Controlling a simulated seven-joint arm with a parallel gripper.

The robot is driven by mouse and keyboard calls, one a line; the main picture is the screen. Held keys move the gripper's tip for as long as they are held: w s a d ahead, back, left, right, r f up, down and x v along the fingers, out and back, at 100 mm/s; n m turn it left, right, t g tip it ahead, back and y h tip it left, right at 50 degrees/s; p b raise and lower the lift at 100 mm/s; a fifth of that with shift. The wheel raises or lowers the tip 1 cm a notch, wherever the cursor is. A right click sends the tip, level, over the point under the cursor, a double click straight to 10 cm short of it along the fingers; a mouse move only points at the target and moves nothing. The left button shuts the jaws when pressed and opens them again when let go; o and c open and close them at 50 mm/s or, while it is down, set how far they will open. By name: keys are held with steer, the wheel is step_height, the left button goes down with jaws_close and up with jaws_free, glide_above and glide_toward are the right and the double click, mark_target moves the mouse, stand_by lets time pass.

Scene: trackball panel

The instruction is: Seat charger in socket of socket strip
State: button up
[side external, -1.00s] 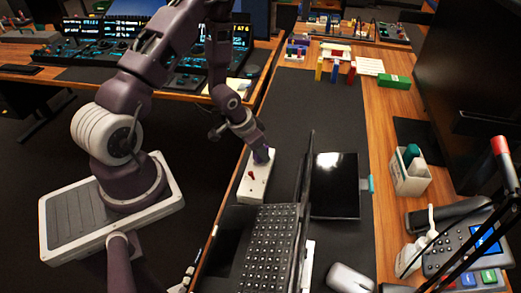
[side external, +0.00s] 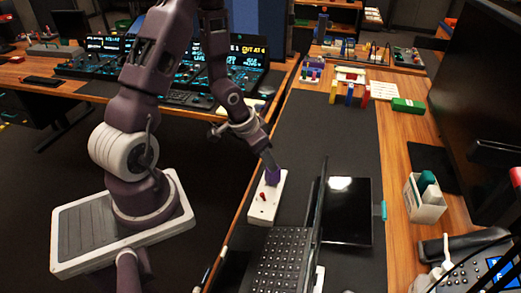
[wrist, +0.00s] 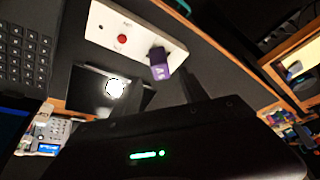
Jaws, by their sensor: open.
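The charger (side external: 272,176) is a small purple block standing on the far part of the white socket strip (side external: 260,211). In the wrist view the charger (wrist: 159,66) stands near one end of the strip (wrist: 100,22), away from its red switch (wrist: 122,38). I cannot tell how deep it sits; its base and the socket under it are hidden. My gripper (side external: 268,158) is just above the charger. In the wrist view the dark fingers of my gripper (wrist: 166,86) are apart with nothing between them, and the charger is beyond their tips.
An open laptop (side external: 285,258) stands close to the strip's right side, with a dark tablet (side external: 347,225) beyond its screen. A white pen holder (side external: 425,202) is further right. The dark desk mat (side external: 322,135) is clear behind the strip.

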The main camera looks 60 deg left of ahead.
steer(key=s+d+r+y, duration=0.1)
steer(key=s+d+r, duration=0.1)
steer(key=r, duration=0.7)
steer(key=s+d+r+y, duration=0.1)
steer(key=s+d+r, duration=0.15)
steer(key=r, duration=0.65)
steer(key=s+d+r+h, duration=0.1)
steer(key=s+d+r, duration=0.3)
steer(key=s, duration=0.2)
steer(key=s+d+r+t+h, duration=0.1)
steer(key=s+d+r, duration=0.3)
steer(key=s, duration=0.2)
steer(key=shift+s+d, duration=0.15)
steer(key=shift+d, duration=0.2)
steer(key=shift+o, duration=1.3)
